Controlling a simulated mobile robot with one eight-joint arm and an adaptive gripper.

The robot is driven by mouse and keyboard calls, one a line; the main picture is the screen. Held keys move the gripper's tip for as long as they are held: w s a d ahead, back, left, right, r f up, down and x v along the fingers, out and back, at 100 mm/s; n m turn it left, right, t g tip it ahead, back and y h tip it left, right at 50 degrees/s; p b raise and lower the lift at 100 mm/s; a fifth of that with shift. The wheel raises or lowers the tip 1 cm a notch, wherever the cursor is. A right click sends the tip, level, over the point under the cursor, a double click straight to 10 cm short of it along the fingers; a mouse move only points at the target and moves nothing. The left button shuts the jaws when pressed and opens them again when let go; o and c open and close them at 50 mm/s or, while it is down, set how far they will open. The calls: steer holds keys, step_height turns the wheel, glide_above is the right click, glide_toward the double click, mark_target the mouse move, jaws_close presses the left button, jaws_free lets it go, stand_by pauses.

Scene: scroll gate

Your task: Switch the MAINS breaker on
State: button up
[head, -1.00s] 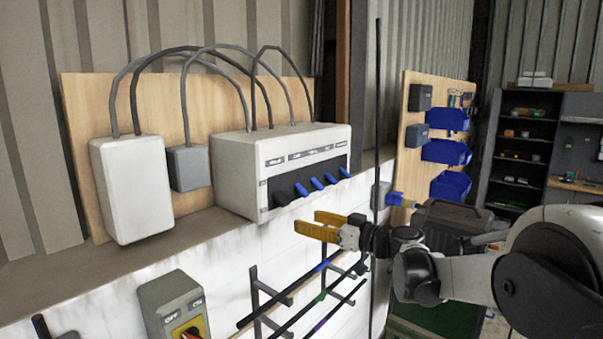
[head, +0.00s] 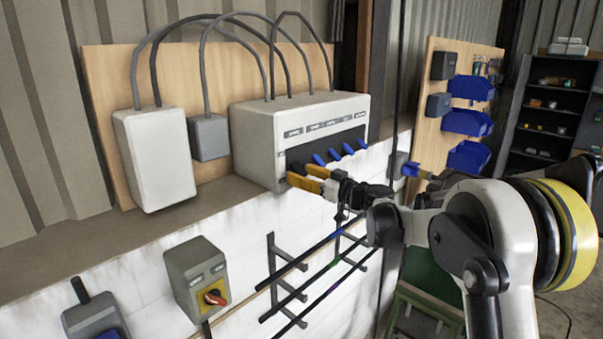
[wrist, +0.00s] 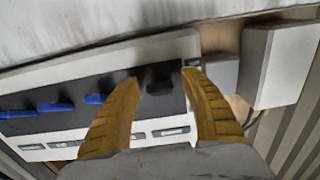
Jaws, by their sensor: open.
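The white breaker box (head: 256,145) stands on the ledge against the wooden board. Its black front strip (head: 335,143) holds a row of blue levers (head: 334,154) and, at the left end, one black lever. The small labels above are too blurred to read, so I cannot tell which is marked MAINS. My gripper (head: 303,178), with yellow fingers, is open in front of the strip's left end. In the wrist view its fingertips (wrist: 161,78) straddle the black lever (wrist: 158,78), with no clear contact. The blue levers (wrist: 54,107) lie outside the fingers. In the head view my fingers largely hide the black lever.
A white box (head: 155,160) and a small grey box (head: 209,138) stand left of the breaker box, joined by cables. Below are a grey switch box (head: 192,268) with a red rotary knob (head: 213,297) and a rack of rods (head: 300,285). Blue bins (head: 468,122) hang at the right.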

mark_target(299, 168)
steer(key=shift+d, duration=0.1)
jaws_close()
steer(key=shift+s+r, duration=0.1)
steer(key=shift+r, duration=0.1)
steer(key=shift+s+d+r+g+h+p, duration=0.1)
steer(key=shift+r+g+h+p, duration=0.2)
steer(key=shift+g+h+p, duration=0.2)
steer(key=shift+s+d+r+g+h+p, duration=0.1)
steer(key=shift+r+g+h+p, duration=0.15)
steer(key=shift+g+h+p, duration=0.25)
steer(key=r+g+h+p, duration=0.1)
steer(key=g+h+p, duration=0.1)
steer(key=shift+r+g+h, duration=0.2)
steer(key=shift+g+h, duration=0.2)
steer(key=g+h+p, duration=0.1)
steer(key=p, duration=0.1)
steer(key=r+g+h+p, duration=0.1)
steer(key=g+h+p, duration=0.1)
steer(key=shift+r, duration=0.3)
steer(key=shift+w+a+r+g+h+p, duration=0.15)
steer(key=shift+g+h+p, duration=0.35)
steer(key=shift+p, duration=0.3)
steer(key=shift+w+r+g+h+p, duration=0.1)
steer(key=shift+g+h+p, duration=0.4)
steer(key=shift+p, duration=0.3)
steer(key=shift+s, duration=0.1)
